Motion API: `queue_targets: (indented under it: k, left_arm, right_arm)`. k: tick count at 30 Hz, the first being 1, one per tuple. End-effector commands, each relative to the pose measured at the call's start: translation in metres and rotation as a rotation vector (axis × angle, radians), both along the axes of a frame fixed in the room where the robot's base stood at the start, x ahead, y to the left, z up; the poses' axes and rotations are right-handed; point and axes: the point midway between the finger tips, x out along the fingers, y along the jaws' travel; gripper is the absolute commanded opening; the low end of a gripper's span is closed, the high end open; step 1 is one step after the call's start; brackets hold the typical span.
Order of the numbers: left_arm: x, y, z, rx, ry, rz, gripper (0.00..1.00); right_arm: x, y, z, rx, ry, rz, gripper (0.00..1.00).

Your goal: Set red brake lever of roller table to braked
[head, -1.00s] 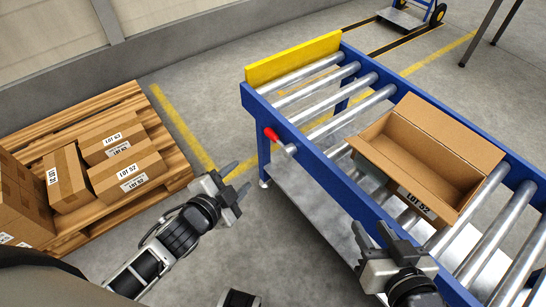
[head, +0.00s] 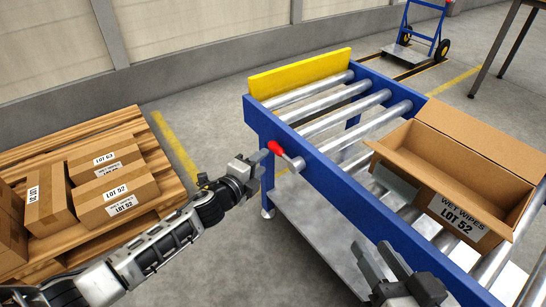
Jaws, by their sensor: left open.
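The red brake lever knob (head: 275,147) sticks out up and to the left from its grey shaft and pivot (head: 297,164) on the near side rail of the blue roller table (head: 345,190). My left gripper (head: 263,163) is open just below and left of the red knob. I cannot tell whether its fingers touch the lever. My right gripper (head: 371,250) is open and empty at the bottom, beside the table's side rail.
An open carton (head: 490,170) sits on the rollers. A yellow end stop (head: 300,72) closes the far end. A pallet (head: 150,157) with several cartons stands left. A blue hand truck (head: 422,35) stands behind.

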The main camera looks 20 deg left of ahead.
Motion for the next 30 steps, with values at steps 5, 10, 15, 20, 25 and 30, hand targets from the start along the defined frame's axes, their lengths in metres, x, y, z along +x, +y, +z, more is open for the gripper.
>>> queue_targets:
  k: [5, 10, 15, 20, 25, 30]
  left_arm:
    - [0.035, -0.01, -0.009, -0.002, -0.001, 0.0, 0.43]
    - [0.056, -0.016, -0.013, -0.003, 0.0, -0.001, 0.43]
    - [0.064, -0.018, -0.013, -0.002, 0.001, -0.001, 0.43]
    - [0.065, -0.018, -0.012, -0.002, 0.001, -0.001, 0.43]
    - [0.065, -0.018, -0.012, -0.003, 0.001, 0.0, 0.27]
    - [0.065, -0.018, -0.013, -0.002, 0.001, -0.001, 0.0]
  right_arm:
    - [0.001, 0.003, -0.001, 0.064, -0.009, 0.005, 0.36]
    - [0.001, 0.005, 0.003, 0.112, -0.017, 0.011, 0.36]
    - [0.002, 0.006, 0.007, 0.136, -0.023, 0.012, 0.36]
    - [0.002, 0.006, 0.009, 0.142, -0.027, 0.011, 0.36]
    - [0.002, 0.006, 0.01, 0.142, -0.027, 0.011, 0.36]
    - [0.002, 0.006, 0.01, 0.141, -0.027, 0.011, 0.36]
